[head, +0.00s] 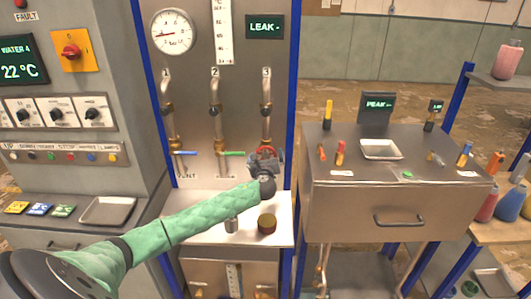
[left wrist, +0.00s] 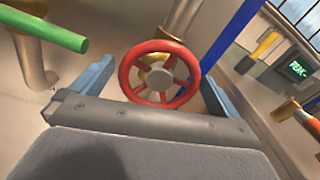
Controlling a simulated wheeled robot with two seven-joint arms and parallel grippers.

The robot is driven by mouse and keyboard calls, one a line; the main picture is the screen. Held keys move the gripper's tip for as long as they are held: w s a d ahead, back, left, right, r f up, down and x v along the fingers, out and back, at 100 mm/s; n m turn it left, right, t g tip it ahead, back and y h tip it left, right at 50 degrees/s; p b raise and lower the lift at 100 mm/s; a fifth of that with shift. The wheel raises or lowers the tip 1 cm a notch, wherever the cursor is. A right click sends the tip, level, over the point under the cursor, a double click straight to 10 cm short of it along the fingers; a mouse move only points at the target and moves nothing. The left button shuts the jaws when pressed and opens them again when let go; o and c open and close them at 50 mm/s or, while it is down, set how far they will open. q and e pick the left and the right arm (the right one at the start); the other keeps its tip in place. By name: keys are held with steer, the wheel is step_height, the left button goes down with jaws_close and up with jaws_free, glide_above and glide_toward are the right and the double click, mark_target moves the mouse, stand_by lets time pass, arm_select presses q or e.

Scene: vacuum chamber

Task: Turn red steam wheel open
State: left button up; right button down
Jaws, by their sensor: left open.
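The red steam wheel (left wrist: 160,74) is a small round handwheel with a grey hub and several spokes. In the head view the red wheel (head: 265,153) sits low on pipe 3 of the grey panel, partly hidden by my left gripper (head: 267,160). In the left wrist view the open blue fingers of my left gripper (left wrist: 156,92) stand on either side of the wheel, with gaps between them and its rim. I cannot tell from these views whether the fingertips reach past the rim. My right gripper is not in view.
A green lever (left wrist: 55,32) on pipe 2 is left of the wheel; it also shows in the head view (head: 232,153). A blue lever (head: 184,153) is on pipe 1. Below are a dark round cap (head: 267,224) and a small metal cylinder (head: 231,225) on the ledge. A blue post (head: 291,110) stands close right.

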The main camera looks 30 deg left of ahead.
arm_select(q)
steer(key=shift+w+a, duration=0.2)
steer(key=shift+w, duration=0.05)
